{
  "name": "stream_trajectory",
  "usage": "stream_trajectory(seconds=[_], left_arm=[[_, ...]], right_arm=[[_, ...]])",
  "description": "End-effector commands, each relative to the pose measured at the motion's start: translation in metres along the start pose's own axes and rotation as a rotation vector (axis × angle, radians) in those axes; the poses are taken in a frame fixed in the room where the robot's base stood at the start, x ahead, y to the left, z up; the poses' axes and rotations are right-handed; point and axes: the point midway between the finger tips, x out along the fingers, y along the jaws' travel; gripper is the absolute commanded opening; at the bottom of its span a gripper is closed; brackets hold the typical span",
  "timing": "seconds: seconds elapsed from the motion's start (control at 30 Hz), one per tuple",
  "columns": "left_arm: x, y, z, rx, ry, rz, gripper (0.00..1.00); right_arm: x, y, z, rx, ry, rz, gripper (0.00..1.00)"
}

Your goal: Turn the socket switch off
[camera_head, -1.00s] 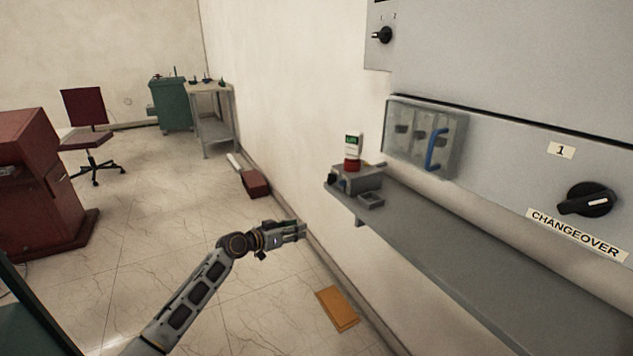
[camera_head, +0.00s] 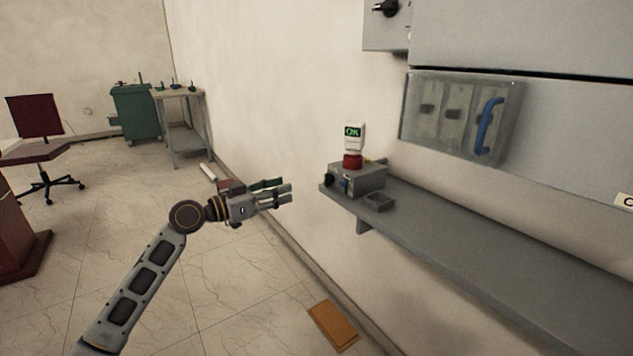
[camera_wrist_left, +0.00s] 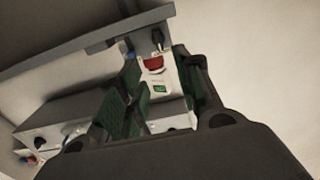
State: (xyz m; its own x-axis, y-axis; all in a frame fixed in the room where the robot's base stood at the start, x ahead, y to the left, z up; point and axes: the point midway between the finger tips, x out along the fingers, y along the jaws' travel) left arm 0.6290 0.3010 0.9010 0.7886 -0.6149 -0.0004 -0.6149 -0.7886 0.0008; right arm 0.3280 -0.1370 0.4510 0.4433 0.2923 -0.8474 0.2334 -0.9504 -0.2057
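A red plug-like piece (camera_head: 352,161) and a white tester (camera_head: 355,138) reading OK stand on top. My left gripper (camera_head: 277,191) is left of the box, apart from it, pointing toward it with fingers spread and empty. In the left wrist view the white tester (camera_wrist_left: 157,79) and red piece (camera_wrist_left: 153,63) show beyond the green-padded fingers, upside down. My right gripper is out of view.
The grey shelf (camera_head: 480,238) runs right along the wall. Above it hang a clear-covered panel (camera_head: 455,118) with a blue handle and grey cabinets (camera_head: 520,40). An orange-brown slab (camera_head: 333,326) lies on the floor below. Floor left of the shelf is largely clear.

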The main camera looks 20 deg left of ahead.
Motion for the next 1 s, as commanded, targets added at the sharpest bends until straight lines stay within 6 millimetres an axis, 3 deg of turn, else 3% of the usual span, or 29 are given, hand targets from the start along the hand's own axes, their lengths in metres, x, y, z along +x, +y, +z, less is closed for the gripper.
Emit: stream_trajectory(seconds=[0.57, 1.0], left_arm=[[0.005, 0.0, 0.0, -0.002, 0.001, 0.001, 0.34], [0.033, 0.0, -0.001, 0.0, 0.002, 0.0, 0.34]], right_arm=[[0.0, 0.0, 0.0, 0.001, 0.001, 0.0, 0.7], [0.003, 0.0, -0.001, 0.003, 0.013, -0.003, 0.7]])
